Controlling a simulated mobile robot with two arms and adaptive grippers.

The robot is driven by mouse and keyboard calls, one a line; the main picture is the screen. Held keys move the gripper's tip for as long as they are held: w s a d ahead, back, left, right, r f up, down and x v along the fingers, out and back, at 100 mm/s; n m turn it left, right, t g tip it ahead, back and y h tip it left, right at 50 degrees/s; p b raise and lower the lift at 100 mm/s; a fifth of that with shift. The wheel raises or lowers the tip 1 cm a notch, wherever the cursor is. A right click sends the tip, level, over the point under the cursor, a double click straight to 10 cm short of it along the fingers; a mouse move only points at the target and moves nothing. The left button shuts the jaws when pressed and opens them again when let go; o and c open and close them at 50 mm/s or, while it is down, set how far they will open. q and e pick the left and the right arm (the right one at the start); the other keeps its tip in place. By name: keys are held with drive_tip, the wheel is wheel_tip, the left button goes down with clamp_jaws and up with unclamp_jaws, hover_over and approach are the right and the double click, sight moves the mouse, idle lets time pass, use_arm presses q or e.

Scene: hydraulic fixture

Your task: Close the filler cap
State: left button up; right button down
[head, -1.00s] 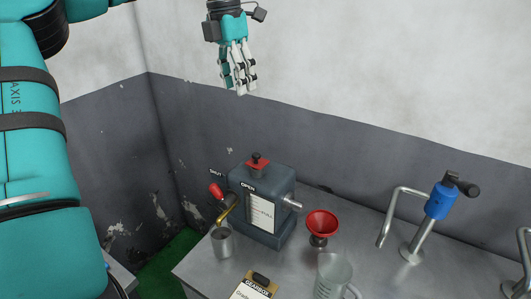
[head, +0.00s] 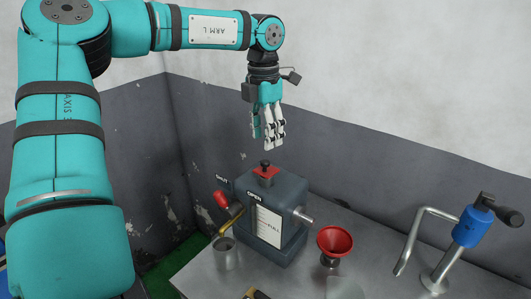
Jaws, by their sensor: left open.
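A dark grey hydraulic box (head: 290,190) stands on the metal bench. On its top is a red plate with a black knob (head: 265,168), which looks like the filler cap; I cannot tell whether it is fully seated. My left gripper (head: 268,138) points down with its fingers open and empty. In the picture it is just above the knob, with a small gap between them. My right gripper is not in view.
A red-handled lever (head: 222,199) and brass spout are on the box's left side, above a metal cup (head: 224,254). A red funnel (head: 335,242) stands to the right. A blue hand pump (head: 471,226) is farther right. Walls stand behind the bench.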

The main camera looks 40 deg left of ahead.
sight(265, 161)
use_arm(q)
wheel_tip(265, 161, down, 5)
drive_tip(key=shift+s+f+p, duration=0.15)
drive_tip(key=shift+f+p, duration=0.05)
drive_tip(key=shift+p, duration=0.4)
drive_tip(key=shift+f, duration=0.45)
drive_tip(key=shift+d, duration=0.1)
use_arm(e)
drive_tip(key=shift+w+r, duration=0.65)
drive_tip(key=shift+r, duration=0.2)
use_arm(q)
clamp_jaws()
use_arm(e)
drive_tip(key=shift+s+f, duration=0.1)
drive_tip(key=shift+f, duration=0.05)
